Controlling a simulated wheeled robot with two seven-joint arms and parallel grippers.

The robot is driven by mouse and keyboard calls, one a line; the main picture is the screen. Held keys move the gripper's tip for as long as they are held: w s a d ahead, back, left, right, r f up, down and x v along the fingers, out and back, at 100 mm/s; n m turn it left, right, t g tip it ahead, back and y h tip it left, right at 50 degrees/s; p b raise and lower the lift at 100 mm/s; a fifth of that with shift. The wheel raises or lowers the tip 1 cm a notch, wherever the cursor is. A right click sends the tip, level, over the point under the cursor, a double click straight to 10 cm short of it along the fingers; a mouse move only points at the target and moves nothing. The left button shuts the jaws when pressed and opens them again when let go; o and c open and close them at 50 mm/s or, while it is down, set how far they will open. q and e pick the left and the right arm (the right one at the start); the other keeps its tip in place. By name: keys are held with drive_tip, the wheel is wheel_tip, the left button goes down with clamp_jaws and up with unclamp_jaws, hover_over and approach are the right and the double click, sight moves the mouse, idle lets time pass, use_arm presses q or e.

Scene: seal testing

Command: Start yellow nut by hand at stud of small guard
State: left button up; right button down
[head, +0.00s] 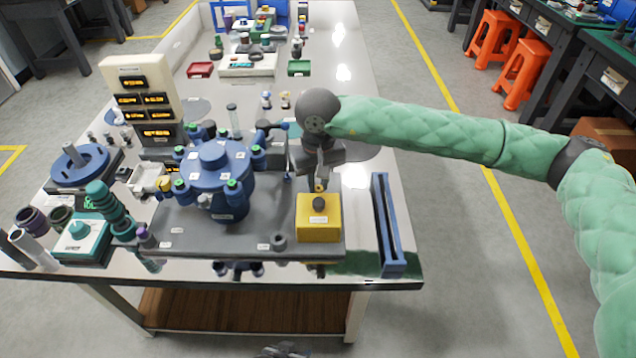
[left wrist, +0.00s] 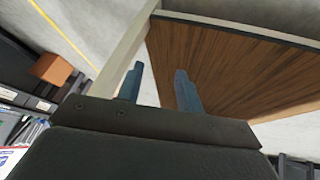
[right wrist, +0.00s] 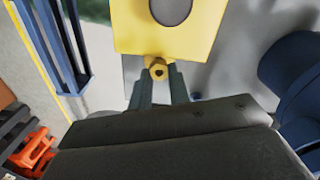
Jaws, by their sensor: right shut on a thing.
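The yellow guard (head: 318,224) is a small yellow box with a dark round part on top, at the front right of the grey base plate. It also shows in the right wrist view (right wrist: 135,32). My right gripper (head: 320,180) points down just behind and above it, shut on a small yellow nut (right wrist: 157,69) with a dark centre hole. The nut appears close to the guard's edge in the right wrist view; I cannot tell if they touch. No stud is clearly visible. My left gripper (left wrist: 158,82) is open and empty, low in front of the table.
A blue round housing (head: 213,170) with several green-tipped posts stands left of the guard. A blue slotted rail (head: 386,225) stands to its right. A small grey ring (head: 279,241) lies on the plate's front edge. A wooden shelf (left wrist: 235,70) is under the table.

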drive_tip(key=shift+f+n+b, duration=0.1)
drive_tip(key=shift+n+b, duration=0.7)
drive_tip(key=shift+b, duration=0.35)
use_arm(q)
wheel_tip(320, 180, down, 12)
drive_tip(key=s+t, duration=0.1)
drive_tip(key=shift+s+f, duration=0.1)
drive_tip(key=shift+f, duration=0.05)
drive_tip(key=shift+f+b, duration=0.3)
drive_tip(key=shift+b, duration=0.3)
use_arm(e)
drive_tip(key=shift+f, duration=0.15)
use_arm(q)
drive_tip(key=shift+f+b, duration=0.55)
drive_tip(key=shift+f, duration=0.05)
use_arm(e)
drive_tip(key=shift+f, duration=0.2)
idle(0.7)
use_arm(q)
drive_tip(key=shift+f+b, duration=1.55)
drive_tip(key=shift+b, duration=0.05)
use_arm(e)
drive_tip(key=shift+d+f+m, duration=0.1)
drive_tip(key=shift+m, duration=2.1)
use_arm(q)
drive_tip(key=shift+f+b, duration=1.15)
drive_tip(key=shift+f, duration=0.05)
use_arm(e)
drive_tip(key=shift+m, duration=2.2)
